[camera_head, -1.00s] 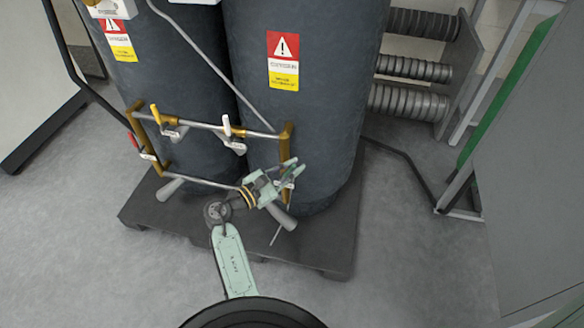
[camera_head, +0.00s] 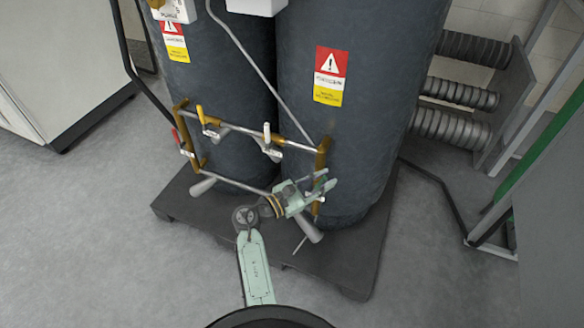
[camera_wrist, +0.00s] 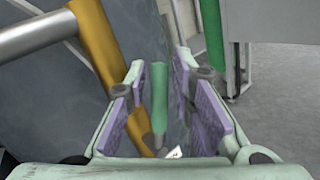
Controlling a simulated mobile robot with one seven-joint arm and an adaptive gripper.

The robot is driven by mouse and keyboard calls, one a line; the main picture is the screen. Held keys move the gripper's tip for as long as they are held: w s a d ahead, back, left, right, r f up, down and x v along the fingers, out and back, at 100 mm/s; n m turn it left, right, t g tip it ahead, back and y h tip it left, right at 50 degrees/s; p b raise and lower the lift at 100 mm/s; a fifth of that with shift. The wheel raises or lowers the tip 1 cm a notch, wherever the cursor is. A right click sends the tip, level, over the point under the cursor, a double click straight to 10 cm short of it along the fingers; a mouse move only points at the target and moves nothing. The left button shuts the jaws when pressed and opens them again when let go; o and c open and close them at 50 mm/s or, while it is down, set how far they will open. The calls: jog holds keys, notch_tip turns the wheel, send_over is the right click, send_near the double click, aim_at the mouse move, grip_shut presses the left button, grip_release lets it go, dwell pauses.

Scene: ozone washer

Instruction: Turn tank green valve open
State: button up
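The green valve handle (camera_wrist: 159,92) stands between the two purple-padded fingers of my gripper (camera_wrist: 163,112) in the wrist view. Gaps show on both sides of the handle, so the fingers are open around it and do not grip it. In the head view my gripper (camera_head: 323,188) is at the lower right corner of the pipe frame, by the brass upright (camera_head: 322,158). It largely hides the green handle there. The handle's lower end meets a grey stem and a small white tag in the wrist view.
Two dark tanks (camera_head: 345,105) stand on a black pallet (camera_head: 345,272). A grey cabinet (camera_head: 545,235) stands at right. Open floor lies at front left.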

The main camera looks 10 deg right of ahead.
jog(key=shift+s+d+f+m+y+b, duration=0.2)
jog(key=shift+d+f+m+y+b, duration=0.15)
jog(key=shift+m+b, duration=0.35)
jog(key=w+v, duration=0.1)
jog(key=v, duration=1)
jog(key=w+a+r+t+y+b, duration=0.1)
jog(key=w+a+r+t+y, duration=0.3)
jog(key=a, duration=0.6)
jog(key=w+a+r+t+y+b, duration=0.1)
jog(key=w+a+r+t+y, duration=0.4)
jog(key=a, duration=0.6)
jog(key=shift+w+r+m+y, duration=0.4)
jog(key=shift+w+r+y, duration=0.3)
jog(key=shift+w, duration=0.2)
